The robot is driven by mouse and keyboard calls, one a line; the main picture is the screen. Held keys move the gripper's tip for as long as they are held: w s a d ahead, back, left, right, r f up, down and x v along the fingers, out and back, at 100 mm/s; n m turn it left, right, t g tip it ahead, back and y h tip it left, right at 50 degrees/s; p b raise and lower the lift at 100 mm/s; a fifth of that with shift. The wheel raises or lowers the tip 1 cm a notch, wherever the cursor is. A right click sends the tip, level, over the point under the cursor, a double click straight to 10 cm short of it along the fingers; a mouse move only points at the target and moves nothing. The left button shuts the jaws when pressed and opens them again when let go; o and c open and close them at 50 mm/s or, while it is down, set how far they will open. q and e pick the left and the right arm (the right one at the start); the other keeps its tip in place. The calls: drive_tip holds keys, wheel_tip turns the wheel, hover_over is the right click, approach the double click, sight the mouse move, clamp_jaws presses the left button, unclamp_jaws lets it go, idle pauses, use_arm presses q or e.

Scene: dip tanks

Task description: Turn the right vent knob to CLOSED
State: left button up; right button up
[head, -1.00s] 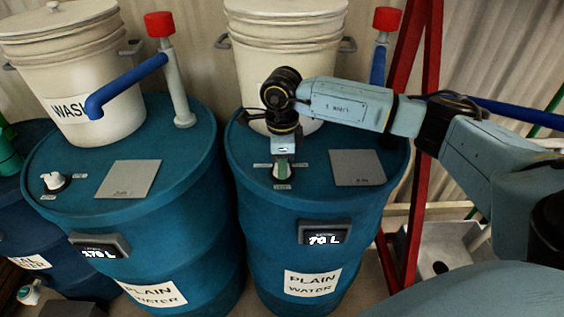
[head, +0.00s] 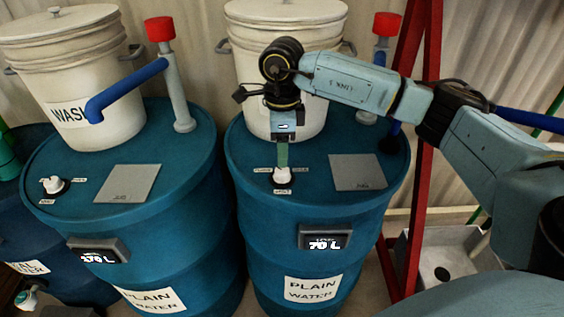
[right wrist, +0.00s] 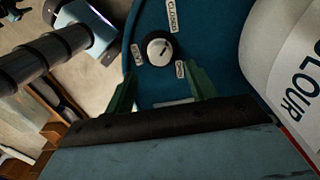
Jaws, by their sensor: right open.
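The right vent knob (head: 282,175) is a small white knob on a dark base, on top of the right blue drum (head: 245,196). It also shows in the right wrist view (right wrist: 158,50), with a dark mark on its face. Small labels surround it; the one reading CLOSED (right wrist: 173,16) is at the top of that view, and the others are hard to read. My right gripper (right wrist: 162,76) is open and empty, its green fingers on either side of the view below the knob. In the head view, the right gripper (head: 282,155) is just above the knob, apparently not gripping it. My left gripper is out of view.
A white bucket (head: 285,70) stands behind the knob on the same drum, and a grey plate (head: 357,172) lies right of it. A similar left drum (head: 190,205) has its own knob (head: 54,185). A red frame (head: 414,220) stands at right.

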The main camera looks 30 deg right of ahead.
sight(282, 170)
wheel_tip(282, 170, up, 7)
idle(0.3)
idle(0.4)
